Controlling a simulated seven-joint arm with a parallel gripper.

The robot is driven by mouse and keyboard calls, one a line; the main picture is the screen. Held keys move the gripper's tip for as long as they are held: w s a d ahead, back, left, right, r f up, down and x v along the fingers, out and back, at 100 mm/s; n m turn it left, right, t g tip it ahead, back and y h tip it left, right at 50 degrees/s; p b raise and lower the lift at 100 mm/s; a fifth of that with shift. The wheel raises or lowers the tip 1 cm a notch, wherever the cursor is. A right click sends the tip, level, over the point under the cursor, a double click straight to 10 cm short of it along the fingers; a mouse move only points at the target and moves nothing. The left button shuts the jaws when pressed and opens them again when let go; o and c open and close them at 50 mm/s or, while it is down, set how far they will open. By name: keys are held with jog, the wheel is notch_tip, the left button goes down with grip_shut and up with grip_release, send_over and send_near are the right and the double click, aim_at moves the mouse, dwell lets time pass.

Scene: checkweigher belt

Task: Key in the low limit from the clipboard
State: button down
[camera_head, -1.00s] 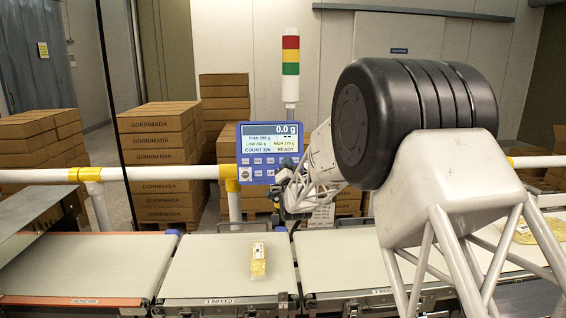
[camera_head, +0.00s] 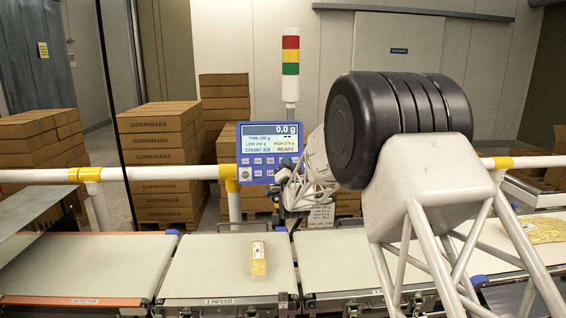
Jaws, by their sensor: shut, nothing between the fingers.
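The blue indicator panel (camera_head: 270,154) stands behind the belt. Its screen (camera_head: 270,140) shows 0.0 g, a LOW and a HIGH line, COUNT 326 and READY. Rows of small keys (camera_head: 257,172) lie below the screen. My gripper (camera_head: 278,192) is at the panel's lower right corner, shut and empty. It covers some of the right-hand keys, and I cannot tell whether it touches one. A white printed sheet (camera_head: 321,214), possibly the clipboard, shows behind and below my wrist. It is partly hidden and its print is too small to read.
A yellow pack (camera_head: 258,260) lies on the infeed belt (camera_head: 200,270). Another pack (camera_head: 545,230) lies at the far right. A white and yellow rail (camera_head: 150,173) runs behind the belts. A red, yellow and green light tower (camera_head: 290,55) rises behind the panel. Stacked cartons (camera_head: 158,150) stand behind the rail.

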send_near(283, 153)
jog(key=shift+w+a+r, duration=0.1)
jog(key=shift+w+r, duration=1.4)
jog(key=shift+r, duration=0.15)
jog(key=shift+w+f, duration=0.25)
jog(key=shift+w, duration=0.55)
dwell(1.9)
jog(key=shift+s+r, duration=0.1)
jog(key=shift+s, duration=0.1)
jog(key=shift+s+r, duration=0.15)
jog(key=shift+s, duration=0.45)
dwell(0.4)
jog(key=shift+s+r, duration=0.25)
jog(key=shift+s, duration=0.55)
jog(key=shift+s+r, duration=0.2)
jog(key=shift+s, duration=0.6)
jog(key=shift+s+r, duration=0.25)
jog(key=shift+s, duration=0.55)
